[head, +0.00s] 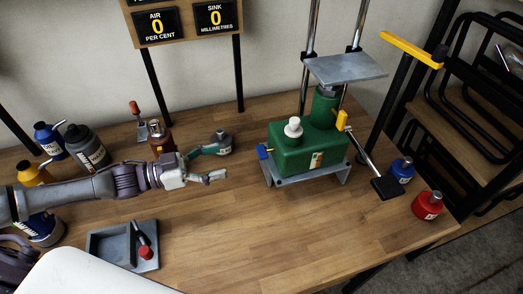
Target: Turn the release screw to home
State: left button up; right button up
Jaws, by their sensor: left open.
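A green hydraulic jack (303,146) stands on a grey metal base on the wooden bench. A small blue knob (264,151), which looks like the release screw, sticks out at its lower left. Its exact turn angle is too small to read. A white round cap (293,127) sits on top of the jack, and a yellow part (342,121) is on its right side. My left gripper (216,176) reaches in from the left. It is open and empty above the bench, to the left of the blue knob and apart from it. My right gripper is not in view.
Bottles (87,147) crowd the left, with a grey tray (103,244) at front left. Blue (401,171) and red (428,205) bottles stand right. A display (186,20) reads 0 twice.

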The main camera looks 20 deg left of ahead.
aim_at(262, 150)
pick_arm(q)
jog(key=p+x, duration=0.3)
jog(key=x, duration=0.7)
jog(key=shift+w+d+r, duration=0.1)
jog(key=shift+w+r, duration=0.05)
jog(key=shift+w+d, duration=0.4)
jog(key=shift+d, duration=0.2)
jog(key=shift+c, duration=0.2)
jog(key=c, duration=1.1)
